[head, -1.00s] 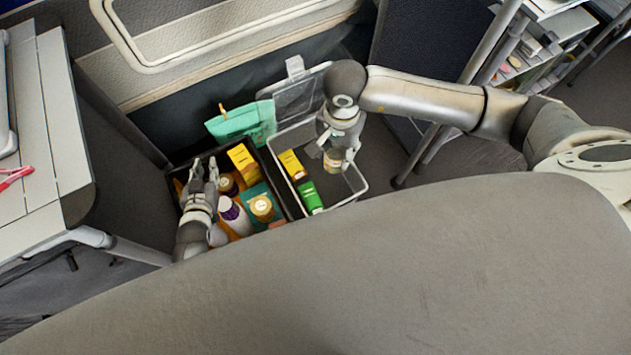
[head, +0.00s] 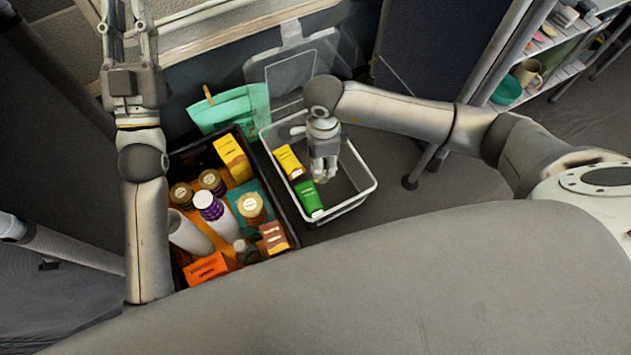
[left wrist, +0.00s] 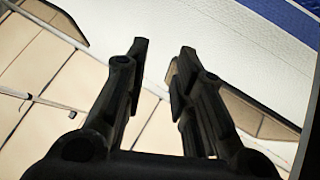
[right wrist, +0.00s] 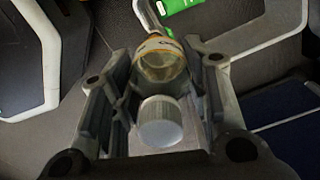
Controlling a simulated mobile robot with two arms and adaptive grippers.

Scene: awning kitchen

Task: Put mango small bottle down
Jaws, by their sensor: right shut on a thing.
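My right gripper (head: 324,174) reaches down into the right-hand part of a white-rimmed bin (head: 352,205). In the right wrist view its fingers are shut on the mango small bottle (right wrist: 160,62), a clear amber-tinted bottle with a grey cap towards the camera. In the head view the bottle is mostly hidden by the gripper. I cannot tell whether it touches the bin floor. My left gripper (head: 128,22) is at the top left, away from the bin. Its fingers are apart and empty in the left wrist view (left wrist: 160,70).
A yellow box (head: 288,161) and a green box (head: 308,198) lie along the bin's left side. A dark crate (head: 290,220) beside it is crowded with bottles and boxes. A table leg stands right of the bin.

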